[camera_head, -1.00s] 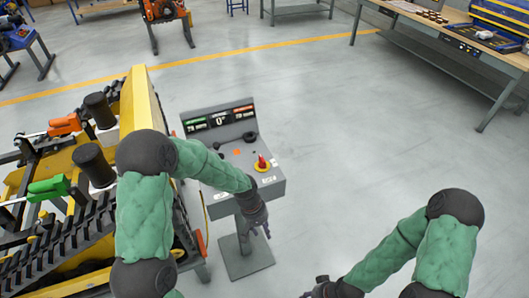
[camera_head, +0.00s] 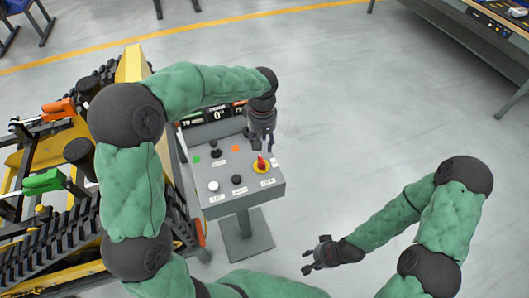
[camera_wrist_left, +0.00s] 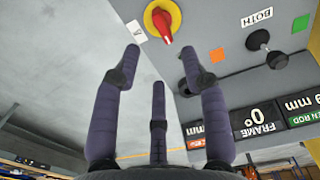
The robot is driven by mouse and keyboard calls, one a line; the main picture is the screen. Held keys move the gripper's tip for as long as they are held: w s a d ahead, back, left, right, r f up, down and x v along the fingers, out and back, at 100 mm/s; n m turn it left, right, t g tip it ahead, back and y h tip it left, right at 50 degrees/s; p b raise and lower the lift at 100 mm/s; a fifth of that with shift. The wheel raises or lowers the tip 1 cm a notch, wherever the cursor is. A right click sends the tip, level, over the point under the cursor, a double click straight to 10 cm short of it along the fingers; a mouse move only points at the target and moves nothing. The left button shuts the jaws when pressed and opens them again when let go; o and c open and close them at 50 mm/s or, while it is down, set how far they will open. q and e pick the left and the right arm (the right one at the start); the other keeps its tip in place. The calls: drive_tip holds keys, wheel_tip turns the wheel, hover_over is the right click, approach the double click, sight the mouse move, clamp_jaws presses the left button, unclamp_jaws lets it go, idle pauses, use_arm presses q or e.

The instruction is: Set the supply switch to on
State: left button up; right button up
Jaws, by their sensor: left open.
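A red rotary switch on a yellow round base (camera_head: 261,164) sits at the right side of the grey console's sloped panel (camera_head: 222,176). Its label is too small to read, so I cannot confirm it is the supply switch. It also shows in the left wrist view as a red handle on a yellow disc (camera_wrist_left: 163,20). My left gripper (camera_head: 262,138) is open, just above and behind this switch, apart from it. In the left wrist view its fingers (camera_wrist_left: 160,64) are spread and empty, with the switch beyond their tips. My right gripper (camera_head: 312,258) is open and empty, well off the console.
The panel also carries black knobs (camera_head: 236,180), a white button (camera_head: 213,186), a black lever (camera_wrist_left: 265,45) with a "BOTH" label, and orange and green squares. A display stands behind it. A yellow machine with tracks (camera_head: 45,222) is close on the left. Floor right is clear.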

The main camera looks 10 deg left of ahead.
sight(261, 162)
use_arm(q)
wheel_tip(261, 162, down, 10)
drive_tip(key=shift+f+b, duration=0.1)
drive_tip(key=shift+b, duration=0.95)
clamp_jaws()
